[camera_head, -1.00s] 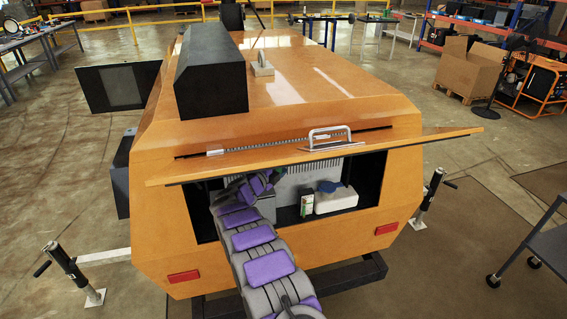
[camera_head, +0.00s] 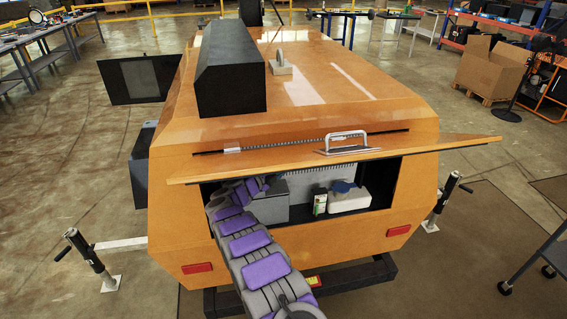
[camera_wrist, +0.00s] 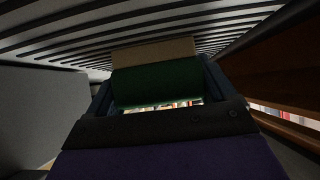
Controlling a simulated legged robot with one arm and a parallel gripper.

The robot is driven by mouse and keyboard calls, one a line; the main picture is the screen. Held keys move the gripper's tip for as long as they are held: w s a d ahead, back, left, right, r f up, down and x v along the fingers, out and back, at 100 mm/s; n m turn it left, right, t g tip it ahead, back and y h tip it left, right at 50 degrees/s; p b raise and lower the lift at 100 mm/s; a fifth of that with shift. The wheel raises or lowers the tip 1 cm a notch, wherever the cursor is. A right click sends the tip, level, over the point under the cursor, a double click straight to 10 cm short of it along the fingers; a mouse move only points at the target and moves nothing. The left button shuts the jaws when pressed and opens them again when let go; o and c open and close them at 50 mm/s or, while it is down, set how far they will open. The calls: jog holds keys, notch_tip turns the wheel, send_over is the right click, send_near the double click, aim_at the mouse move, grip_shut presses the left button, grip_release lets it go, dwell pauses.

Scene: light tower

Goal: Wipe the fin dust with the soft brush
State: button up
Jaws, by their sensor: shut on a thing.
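In the wrist view my gripper (camera_wrist: 158,100) is shut on the soft brush, which has a green body (camera_wrist: 156,82) and beige bristles (camera_wrist: 153,52). The bristles point at the pale, dark-slotted fins (camera_wrist: 110,28) and overlap them in the picture; I cannot tell whether they touch. I cannot make out dust on the fins. In the head view the fins (camera_head: 305,180) show inside the open bay of the orange light tower (camera_head: 190,240). My arm reaches into the bay's left side, and the gripper and brush are hidden there under the raised hatch.
The raised hatch (camera_head: 420,150) overhangs the bay. A grey box (camera_head: 268,203) stands beside my arm. A small green-and-white carton (camera_head: 320,203) and a white block (camera_head: 350,201) with a blue item (camera_head: 343,187) stand to the right. A brown wall (camera_wrist: 270,75) is close right in the wrist view.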

jog(key=shift+a, duration=0.15)
jog(key=shift+s+f, duration=0.15)
jog(key=shift+s, duration=0.05)
jog(key=shift+s+b, duration=0.3)
jog(key=shift+b, duration=0.2)
jog(key=shift+s+d+b, duration=0.2)
jog(key=shift+s+b, duration=0.2)
jog(key=shift+s, duration=0.35)
jog(key=shift+s+d+b, duration=0.25)
jog(key=shift+s+b, duration=0.15)
jog(key=shift+s, duration=0.15)
jog(key=shift+s+d+b, duration=0.2)
jog(key=shift+s+b, duration=0.2)
jog(key=shift+s, duration=0.1)
jog(key=shift+s+d, duration=0.2)
jog(key=shift+s, duration=0.4)
jog(key=shift+s+b, duration=0.1)
jog(key=shift+b, duration=0.25)
